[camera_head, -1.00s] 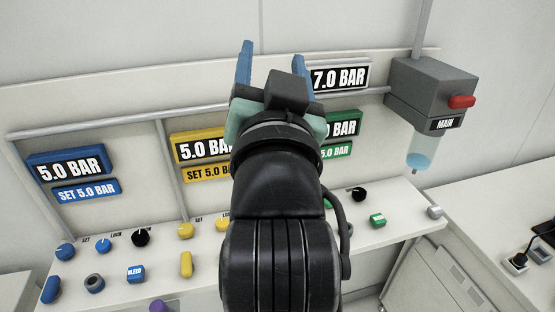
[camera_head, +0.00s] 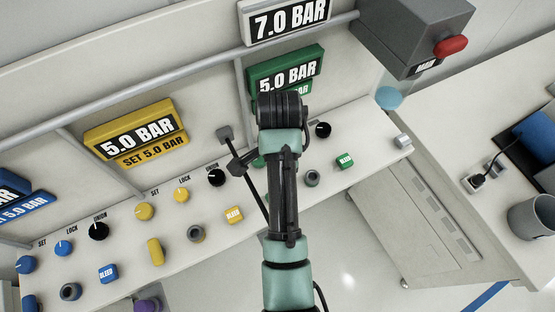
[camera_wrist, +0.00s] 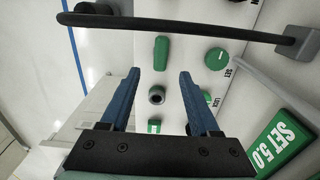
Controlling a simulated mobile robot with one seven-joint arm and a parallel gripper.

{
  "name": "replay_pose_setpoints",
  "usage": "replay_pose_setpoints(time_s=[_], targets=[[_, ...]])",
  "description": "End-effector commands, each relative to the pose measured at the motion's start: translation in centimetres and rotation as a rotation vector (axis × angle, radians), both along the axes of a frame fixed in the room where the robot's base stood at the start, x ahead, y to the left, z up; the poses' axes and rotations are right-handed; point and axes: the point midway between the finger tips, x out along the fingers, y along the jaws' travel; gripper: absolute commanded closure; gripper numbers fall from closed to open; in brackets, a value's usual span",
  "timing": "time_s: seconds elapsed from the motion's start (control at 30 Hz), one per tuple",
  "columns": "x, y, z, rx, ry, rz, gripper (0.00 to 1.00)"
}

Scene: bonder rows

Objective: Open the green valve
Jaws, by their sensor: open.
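The green valve, an elongated green handle (camera_wrist: 161,53), shows in the wrist view just beyond and between my fingertips, its length running up the picture. My gripper (camera_wrist: 159,74) is open and empty, with one blue finger on each side of the line to the handle. I cannot tell how far the tips are from the panel. A grey port (camera_wrist: 156,95) shows between the fingers, and a round green knob (camera_wrist: 216,58) is to the right of the handle. The green display (camera_head: 287,75) reads 5.0 BAR.
A black rod (camera_wrist: 180,28) with a grey block at its end crosses the wrist view beyond the handle; the block (camera_head: 224,133) also shows beside my arm. The green BLEED button (camera_head: 345,161) and yellow valve (camera_head: 155,250) flank my arm. The MAIN unit (camera_head: 415,35) is upper right.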

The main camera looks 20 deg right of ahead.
Motion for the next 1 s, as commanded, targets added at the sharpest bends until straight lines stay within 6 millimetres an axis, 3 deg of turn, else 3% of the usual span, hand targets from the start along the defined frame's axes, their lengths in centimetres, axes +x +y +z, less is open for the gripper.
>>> replay_pose_setpoints(time_s=[0.2,0.4,0.6,0.87,1.0], targets=[[-0.2,0.1,-4.7,0.002,0.008,0.001,0.38],[-0.1,0.1,-7.8,0.002,0.005,0.001,0.38],[-0.1,0.1,-9.1,0.001,0.002,0.002,0.38],[-0.1,0.1,-9.2,0.0,0.001,0.002,0.38],[-0.1,0.1,-9.2,0.0,0.001,0.002,0.59]])
